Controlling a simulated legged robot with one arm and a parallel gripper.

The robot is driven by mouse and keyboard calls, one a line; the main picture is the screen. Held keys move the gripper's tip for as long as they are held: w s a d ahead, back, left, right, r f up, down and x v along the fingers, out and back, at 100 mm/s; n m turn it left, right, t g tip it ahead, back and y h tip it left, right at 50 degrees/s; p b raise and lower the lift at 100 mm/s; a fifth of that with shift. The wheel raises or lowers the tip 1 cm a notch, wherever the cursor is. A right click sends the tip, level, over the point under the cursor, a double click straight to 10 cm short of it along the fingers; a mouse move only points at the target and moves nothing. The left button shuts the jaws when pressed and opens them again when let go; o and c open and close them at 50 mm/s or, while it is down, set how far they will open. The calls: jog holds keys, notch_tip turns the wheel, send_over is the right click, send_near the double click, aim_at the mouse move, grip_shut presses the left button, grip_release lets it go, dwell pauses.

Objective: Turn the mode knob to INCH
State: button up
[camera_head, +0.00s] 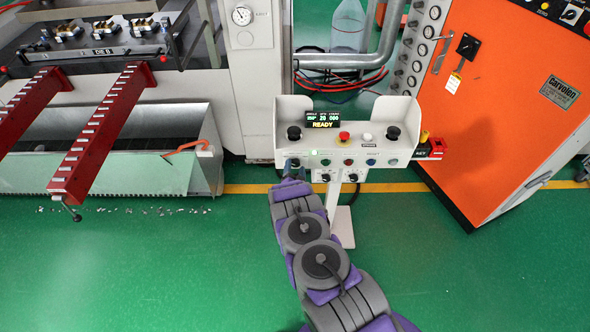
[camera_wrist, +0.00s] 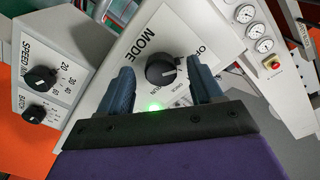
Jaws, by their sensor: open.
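The mode knob (camera_wrist: 162,72) is a round black knob on a light panel, below the word MODE, in the wrist view. A short white mark shows at its right edge. Part of the lettering around it is hidden or too small to read, so I cannot tell its set position. My gripper (camera_wrist: 160,68) is open, with one blue-grey finger on each side of the knob and gaps visible between them. In the head view my gripper (camera_head: 292,168) is at the left front of the white console (camera_head: 400,104), and it hides the knob there.
A lit green lamp (camera_wrist: 154,105) shows between the fingers. The SPEED knob (camera_wrist: 40,78) and BATCH knob (camera_wrist: 34,114) sit on a panel to the left. A red button (camera_head: 344,137) and several other controls are close by.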

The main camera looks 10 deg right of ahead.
jog(key=c, duration=1.1)
jog(key=shift+o, duration=0.2)
jog(key=shift+w+m, duration=0.1)
jog(key=shift+m, duration=0.2)
jog(key=m+b, duration=0.1)
jog(key=m, duration=0.2)
jog(key=shift+d, duration=0.1)
jog(key=shift+r+m+p, duration=0.1)
jog(key=shift+m+p, duration=0.2)
jog(key=shift+m, duration=1.7)
